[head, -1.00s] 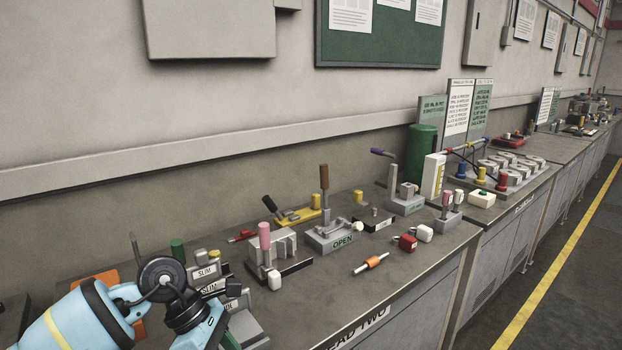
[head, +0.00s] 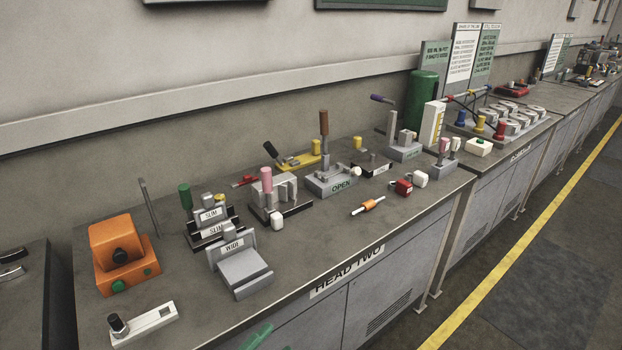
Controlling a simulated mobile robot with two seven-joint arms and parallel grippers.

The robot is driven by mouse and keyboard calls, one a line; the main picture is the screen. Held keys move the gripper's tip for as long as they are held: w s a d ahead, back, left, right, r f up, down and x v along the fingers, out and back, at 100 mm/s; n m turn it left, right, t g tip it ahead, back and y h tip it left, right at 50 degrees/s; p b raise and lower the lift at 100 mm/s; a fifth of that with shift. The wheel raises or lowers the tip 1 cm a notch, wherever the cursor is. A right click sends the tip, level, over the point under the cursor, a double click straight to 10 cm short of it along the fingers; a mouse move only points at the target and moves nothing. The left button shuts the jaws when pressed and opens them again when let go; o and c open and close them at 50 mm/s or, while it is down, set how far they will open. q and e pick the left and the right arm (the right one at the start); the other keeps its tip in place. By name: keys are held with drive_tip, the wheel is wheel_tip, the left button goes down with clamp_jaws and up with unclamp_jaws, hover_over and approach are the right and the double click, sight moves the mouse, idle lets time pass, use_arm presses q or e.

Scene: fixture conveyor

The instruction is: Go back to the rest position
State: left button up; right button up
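Neither of my grippers is in the head view, and no part of my arms shows clearly. Whether they are open, shut or holding anything cannot be seen. The grey workbench (head: 330,235) labelled "HEAD TWO" lies in front of me with its fixtures standing free. An orange block device (head: 118,250) stands at its left end. A grey fixture labelled "WIDE" (head: 240,268) and fixtures labelled "SLIM" (head: 208,216) stand beside it.
A fixture labelled "OPEN" (head: 335,182) and a pink-handled clamp (head: 267,185) stand mid-bench. A small orange-banded rod (head: 368,206) lies near the front edge. More benches run to the right. The floor beyond the yellow line (head: 520,235) is clear.

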use_arm(q)
drive_tip(key=s+a+f+n+g+y, duration=0.2)
drive_tip(key=s+a+f+n+y, duration=0.2)
drive_tip(key=s+f+n, duration=0.2)
drive_tip(key=s+a+f+n+g+y, duration=0.2)
drive_tip(key=s+a+f+n+y, duration=0.2)
drive_tip(key=s+f+n, duration=0.2)
drive_tip(key=s+a+f+n+g+y+p, duration=0.1)
drive_tip(key=s+a+f+n+g+y, duration=0.1)
drive_tip(key=s+a+f+n, duration=0.3)
drive_tip(key=s+f+n+y, duration=0.1)
drive_tip(key=s+f, duration=0.3)
drive_tip(key=s, duration=0.1)
drive_tip(key=shift+s+g+y, duration=0.3)
drive_tip(key=shift+s+y, duration=0.1)
use_arm(e)
drive_tip(key=shift+w+r, duration=0.7)
drive_tip(key=shift+r, duration=0.15)
